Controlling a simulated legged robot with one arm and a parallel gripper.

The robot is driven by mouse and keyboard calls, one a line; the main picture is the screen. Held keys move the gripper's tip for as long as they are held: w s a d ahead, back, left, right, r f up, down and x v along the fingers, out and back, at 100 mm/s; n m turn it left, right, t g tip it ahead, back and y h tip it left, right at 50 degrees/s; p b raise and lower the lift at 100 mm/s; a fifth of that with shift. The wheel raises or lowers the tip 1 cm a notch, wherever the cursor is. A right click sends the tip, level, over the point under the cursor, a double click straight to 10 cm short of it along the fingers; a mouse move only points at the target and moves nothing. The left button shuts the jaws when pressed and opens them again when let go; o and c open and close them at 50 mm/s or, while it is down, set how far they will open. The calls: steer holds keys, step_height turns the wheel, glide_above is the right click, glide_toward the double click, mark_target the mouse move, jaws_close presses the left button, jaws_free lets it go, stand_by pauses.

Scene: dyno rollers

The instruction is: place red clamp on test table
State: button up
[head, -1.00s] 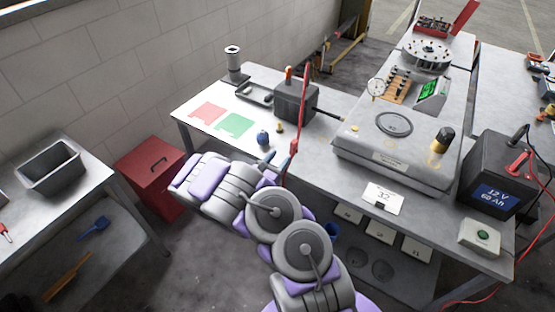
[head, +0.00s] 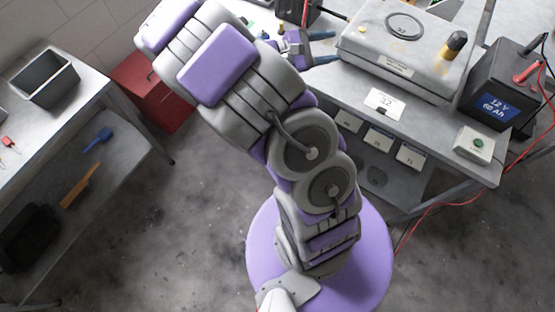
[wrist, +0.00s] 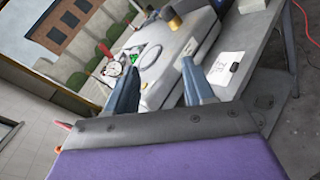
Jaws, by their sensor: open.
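The test table (head: 455,178) is the grey bench at the upper right. A red clamp-like piece (head: 526,71) sits on top of the dark battery box, with red cable running down nearby. My gripper (head: 322,48) is above the table's front edge, left of the grey test machine. In the wrist view my gripper (wrist: 160,78) has its two blue-grey fingers wide apart with nothing between them. A red tip (wrist: 62,125) shows at the left beyond the gripper's body; I cannot tell what it is. My arm hides part of the table's left end.
The grey test machine (head: 395,62) and the battery box (head: 497,98) fill much of the table. A red bin (head: 150,92) stands left. The left bench holds a grey tray (head: 45,82) and a small red tool (head: 9,142).

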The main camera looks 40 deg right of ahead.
steer(key=s+a+r+m+g+y, duration=0.2)
steer(key=s+m+y, duration=0.2)
steer(key=s, duration=0.4)
steer(key=s+a+m+t+y, duration=0.1)
steer(key=s+a+y, duration=0.3)
steer(key=a, duration=0.5)
steer(key=s+a+m+t+y, duration=0.2)
steer(key=s+a+y, duration=0.2)
steer(key=a, duration=0.4)
steer(key=s+a+m+t+y, duration=0.1)
steer(key=s+a+y, duration=0.3)
steer(key=a, duration=0.5)
steer(key=shift+s+a+t, duration=0.15)
steer(key=shift+a+t, duration=0.2)
steer(key=shift+t, duration=0.25)
steer(key=shift+d+r, duration=0.1)
steer(key=shift+d, duration=0.3)
steer(key=shift+a, duration=0.15)
